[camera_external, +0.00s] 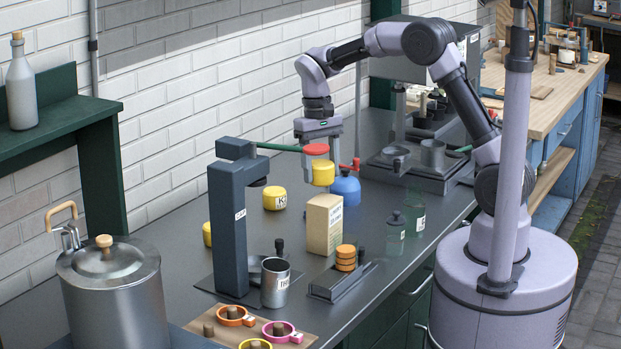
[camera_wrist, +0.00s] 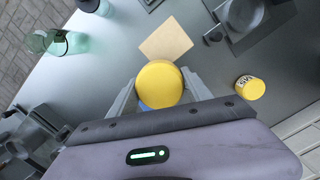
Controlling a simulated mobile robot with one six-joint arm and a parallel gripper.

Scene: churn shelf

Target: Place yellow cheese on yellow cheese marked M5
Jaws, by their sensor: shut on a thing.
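My gripper (camera_wrist: 158,88) is shut on a round yellow cheese (camera_wrist: 160,83), held in the air above the counter. In the external view the held cheese (camera_external: 322,173) shows at my fingers, behind and above the tan box. A second yellow cheese (camera_wrist: 250,87) stands on the counter to the right in the wrist view, apart from my gripper. Its label, upside down, appears to read M5. In the external view a labelled yellow cheese (camera_external: 275,198) stands left of my gripper; its label is not clear. Another yellow cheese (camera_external: 207,233) is partly hidden behind the dark tower.
The tan box (camera_external: 324,224) stands in front of my gripper. A blue bottle (camera_external: 345,187) is just right of the held cheese. The dark tower (camera_external: 236,225), a metal cup (camera_external: 275,282) and orange discs (camera_external: 346,257) stand nearer. Counter along the wall is fairly clear.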

